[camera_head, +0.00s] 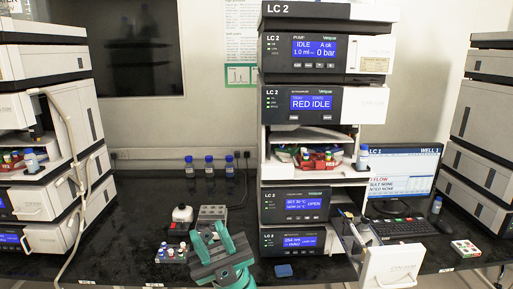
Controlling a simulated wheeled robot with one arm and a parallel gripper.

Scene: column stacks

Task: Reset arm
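My gripper (211,237) is at the front centre, at the end of my teal arm. Its two fingers point away from me and stand apart, so it looks open. I make out nothing clearly held between them. It is over the black bench, left of the LC 2 stack (289,192), in front of a grey block (212,213). What lies directly under the gripper is hidden.
The LC 2 stack has a red tray (318,163) in its open bay. A white door (390,263) juts forward at lower right; one display reads OPEN. A vial rack (172,253), blue-capped bottles (209,168) and a keyboard (402,229) are on the bench.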

